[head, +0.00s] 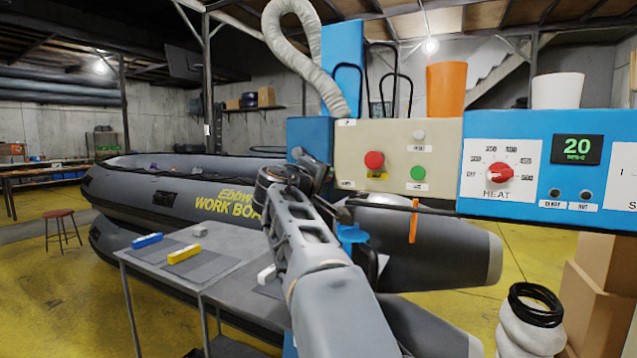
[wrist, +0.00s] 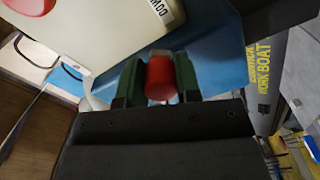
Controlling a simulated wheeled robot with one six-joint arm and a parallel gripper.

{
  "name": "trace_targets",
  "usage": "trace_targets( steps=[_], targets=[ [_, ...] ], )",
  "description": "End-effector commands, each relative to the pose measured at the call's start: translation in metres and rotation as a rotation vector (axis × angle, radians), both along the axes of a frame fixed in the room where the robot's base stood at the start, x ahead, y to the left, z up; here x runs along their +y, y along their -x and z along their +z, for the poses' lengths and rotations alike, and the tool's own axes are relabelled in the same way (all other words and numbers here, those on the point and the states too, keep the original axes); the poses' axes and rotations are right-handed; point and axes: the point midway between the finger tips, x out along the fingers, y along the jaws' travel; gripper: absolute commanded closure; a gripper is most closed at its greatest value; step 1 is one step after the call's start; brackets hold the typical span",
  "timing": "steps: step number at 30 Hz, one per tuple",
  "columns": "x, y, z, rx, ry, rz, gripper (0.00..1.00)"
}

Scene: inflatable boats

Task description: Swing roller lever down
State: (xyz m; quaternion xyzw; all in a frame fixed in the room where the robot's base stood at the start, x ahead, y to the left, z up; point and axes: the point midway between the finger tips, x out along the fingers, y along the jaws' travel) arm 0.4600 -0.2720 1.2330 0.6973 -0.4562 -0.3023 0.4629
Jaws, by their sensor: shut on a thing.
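In the wrist view, my gripper (wrist: 160,84) has its two green-padded fingers on either side of a red cylindrical knob (wrist: 160,76), shut on it. I take this knob for the grip of the roller lever; the rest of the lever is hidden. The blue side of the machine (wrist: 215,60) lies just behind the knob. In the head view, my arm reaches up to the left end of the blue machine (head: 310,135), beside its cream control panel (head: 399,132). My fingers and the knob cannot be made out there.
A grey work boat (head: 180,190) lies behind a grey table (head: 185,265) with a blue block (head: 147,240) and a yellow block (head: 184,254). Grey tubes (head: 430,245) lie under the machine. Cardboard boxes (head: 597,310) stand at right. Yellow floor is open at left.

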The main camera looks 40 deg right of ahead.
Motion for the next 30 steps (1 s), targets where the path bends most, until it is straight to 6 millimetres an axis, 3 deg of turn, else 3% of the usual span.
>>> trace_targets(
  steps=[11, 12, 18, 30],
  targets=[
    [-0.0002, -0.0016, -0.0034, 0.002, -0.007, 0.000, 1.00],
    [-0.0001, -0.0017, -0.0034, 0.002, -0.006, 0.000, 0.65],
    [-0.0001, -0.0009, -0.0019, 0.001, -0.004, 0.000, 0.46],
    [0.0091, 0.0028, -0.0008, -0.002, -0.002, 0.003, 0.43]
  ],
)
